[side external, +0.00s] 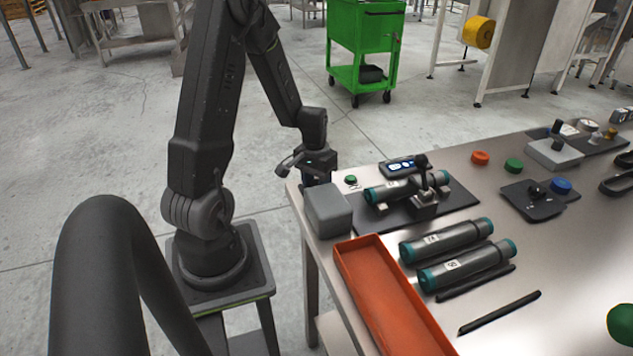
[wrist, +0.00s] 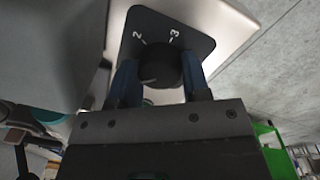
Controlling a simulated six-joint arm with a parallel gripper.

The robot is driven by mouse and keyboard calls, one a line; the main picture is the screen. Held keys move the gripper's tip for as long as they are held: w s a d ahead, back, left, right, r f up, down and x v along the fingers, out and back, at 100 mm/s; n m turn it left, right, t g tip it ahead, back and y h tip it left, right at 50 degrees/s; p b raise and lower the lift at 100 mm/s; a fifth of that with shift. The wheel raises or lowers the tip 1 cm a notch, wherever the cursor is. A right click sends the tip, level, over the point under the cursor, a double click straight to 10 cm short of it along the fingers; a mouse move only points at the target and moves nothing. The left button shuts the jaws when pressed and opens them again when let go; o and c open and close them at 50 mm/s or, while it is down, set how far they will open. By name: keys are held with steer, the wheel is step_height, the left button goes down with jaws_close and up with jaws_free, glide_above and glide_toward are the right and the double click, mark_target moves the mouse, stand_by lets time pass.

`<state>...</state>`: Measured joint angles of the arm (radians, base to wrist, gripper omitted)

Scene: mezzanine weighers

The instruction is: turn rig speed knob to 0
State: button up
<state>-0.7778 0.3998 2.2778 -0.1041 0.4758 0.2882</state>
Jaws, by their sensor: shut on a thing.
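The rig speed knob (wrist: 150,52) is a dark round knob on a black dial plate (wrist: 193,42). The marks 2 and 3 show on the plate beyond the knob; the other marks and any pointer are hidden or too dark to tell. My gripper (wrist: 158,72) is shut on the knob, one blue finger on each side. In the side external view my gripper (side external: 317,178) is at the table's far left corner, beside a grey box (side external: 328,211). The knob cannot be made out there.
A dark mat (side external: 455,200) with a clamped teal-ended cylinder (side external: 385,191) and a small display unit (side external: 403,166) lies right of the box. An orange tray (side external: 345,252) and two more cylinders (side external: 440,240) are nearer. A green cart (side external: 365,45) stands behind on open floor.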

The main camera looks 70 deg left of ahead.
mark_target(314, 183)
steer(key=n, duration=0.4)
steer(key=shift+n, duration=0.3)
steer(key=n, duration=0.4)
steer(key=shift+n, duration=0.4)
steer(key=o, duration=0.9)
steer(key=shift+o, duration=0.2)
step_height(314, 183, up, 14)
steer(key=shift+s, duration=0.35)
steer(key=shift+f, duration=0.1)
